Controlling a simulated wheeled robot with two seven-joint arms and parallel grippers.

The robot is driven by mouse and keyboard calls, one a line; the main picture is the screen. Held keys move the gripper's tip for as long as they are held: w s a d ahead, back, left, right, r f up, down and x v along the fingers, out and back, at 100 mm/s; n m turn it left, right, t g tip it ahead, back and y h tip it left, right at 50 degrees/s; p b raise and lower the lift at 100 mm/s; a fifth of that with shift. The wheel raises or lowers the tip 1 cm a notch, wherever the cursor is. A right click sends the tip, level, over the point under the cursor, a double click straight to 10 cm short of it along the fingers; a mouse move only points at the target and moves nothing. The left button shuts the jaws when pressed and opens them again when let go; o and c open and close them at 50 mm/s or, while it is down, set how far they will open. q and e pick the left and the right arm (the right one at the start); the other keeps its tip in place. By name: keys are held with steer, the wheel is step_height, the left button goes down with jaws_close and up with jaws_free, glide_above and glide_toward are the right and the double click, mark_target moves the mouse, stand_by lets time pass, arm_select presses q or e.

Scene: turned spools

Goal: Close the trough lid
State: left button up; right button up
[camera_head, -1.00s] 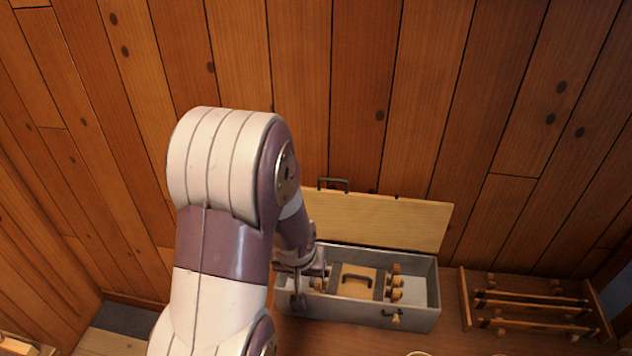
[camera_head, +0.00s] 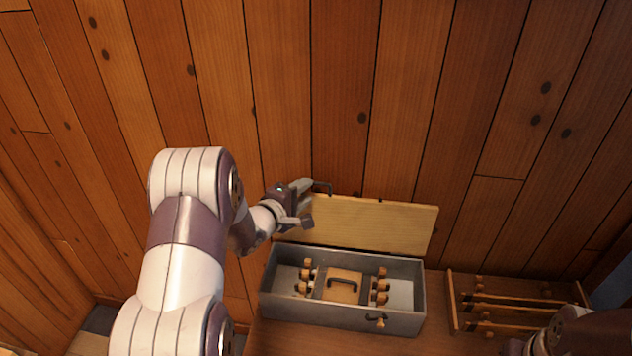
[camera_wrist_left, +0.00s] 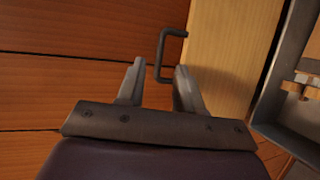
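The grey trough (camera_head: 345,314) stands on the bench with its pale wooden lid (camera_head: 375,226) tilted up and open at the back. A dark handle (camera_head: 323,187) sits on the lid's upper left edge. My left gripper (camera_head: 308,203) is at the lid's left end, close to the handle. In the left wrist view, my left gripper (camera_wrist_left: 158,85) has its fingers apart, with the handle (camera_wrist_left: 162,55) just beyond the fingertips and the lid (camera_wrist_left: 225,50) beside the right finger. My right arm (camera_head: 580,333) shows at the lower right; its gripper fingers are not clear.
Inside the trough lie a wooden block (camera_head: 342,285) with a dark handle and several turned spools (camera_head: 380,285). A wooden rack (camera_head: 520,303) with rods stands to the right. The plank wall (camera_head: 340,90) is close behind the lid.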

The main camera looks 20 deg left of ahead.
mark_target(316, 184)
arm_select(q)
steer(key=x, duration=0.6)
steer(key=shift+w+d+f+p, duration=0.1)
steer(key=shift+w+p, duration=0.25)
steer(key=shift+w, duration=0.05)
steer(key=shift+c, duration=0.3)
jaws_close()
